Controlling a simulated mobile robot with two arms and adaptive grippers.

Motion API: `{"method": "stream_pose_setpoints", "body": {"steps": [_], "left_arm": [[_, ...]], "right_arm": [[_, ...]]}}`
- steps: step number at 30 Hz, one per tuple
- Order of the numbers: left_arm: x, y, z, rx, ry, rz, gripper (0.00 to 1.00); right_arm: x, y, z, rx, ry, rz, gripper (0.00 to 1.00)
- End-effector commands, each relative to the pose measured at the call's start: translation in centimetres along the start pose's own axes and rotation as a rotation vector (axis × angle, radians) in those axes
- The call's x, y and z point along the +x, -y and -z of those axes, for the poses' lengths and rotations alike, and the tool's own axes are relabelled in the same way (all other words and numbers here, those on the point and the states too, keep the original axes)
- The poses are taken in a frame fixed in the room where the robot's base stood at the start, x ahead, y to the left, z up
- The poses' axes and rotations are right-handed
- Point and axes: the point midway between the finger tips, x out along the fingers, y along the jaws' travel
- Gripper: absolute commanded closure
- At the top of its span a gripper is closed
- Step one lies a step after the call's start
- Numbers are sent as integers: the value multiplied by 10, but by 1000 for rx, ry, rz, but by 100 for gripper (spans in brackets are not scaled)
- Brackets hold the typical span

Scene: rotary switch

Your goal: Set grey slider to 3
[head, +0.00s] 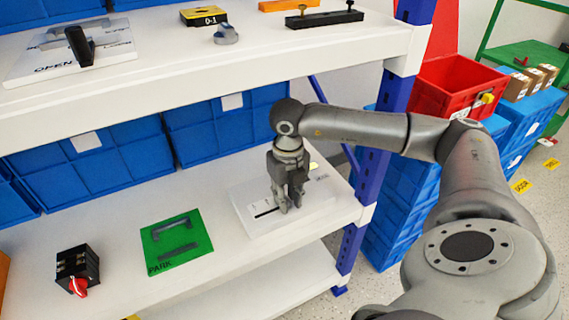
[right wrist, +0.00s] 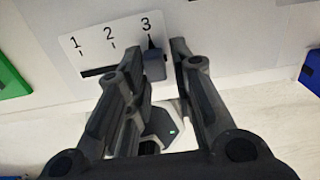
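The grey slider (right wrist: 155,66) sits at the right end of a dark slot in a white scale plate (right wrist: 98,48) marked 1, 2 and 3. Its dark pointer is just under the 3. In the right wrist view my right gripper (right wrist: 159,58) has its fingers apart, one on each side of the slider, with a small gap at the right finger. In the head view my right gripper (head: 288,205) points down over the white slider panel (head: 316,208) on the middle shelf, and it hides the slider there. My left gripper is in neither view.
A green PARK board (head: 178,262) and a black switch box with a red knob (head: 77,268) lie to the left on the same shelf. The upper shelf (head: 160,95) is above, and a blue post (head: 368,165) stands to the right.

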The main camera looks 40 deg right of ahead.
Motion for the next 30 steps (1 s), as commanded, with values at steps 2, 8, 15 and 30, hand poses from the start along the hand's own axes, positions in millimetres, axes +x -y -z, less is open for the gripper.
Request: {"method": "stream_pose_setpoints", "body": {"steps": [2, 8, 15, 30], "left_arm": [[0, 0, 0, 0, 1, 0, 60], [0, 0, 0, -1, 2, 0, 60], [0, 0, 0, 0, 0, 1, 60], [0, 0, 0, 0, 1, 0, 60]], "right_arm": [[0, 1, -1, 3, 2, 2, 65], [0, 0, 0, 1, 1, 0, 62], [-10, -1, 0, 0, 1, -2, 62], [-74, 0, 0, 2, 1, -1, 62]]}}
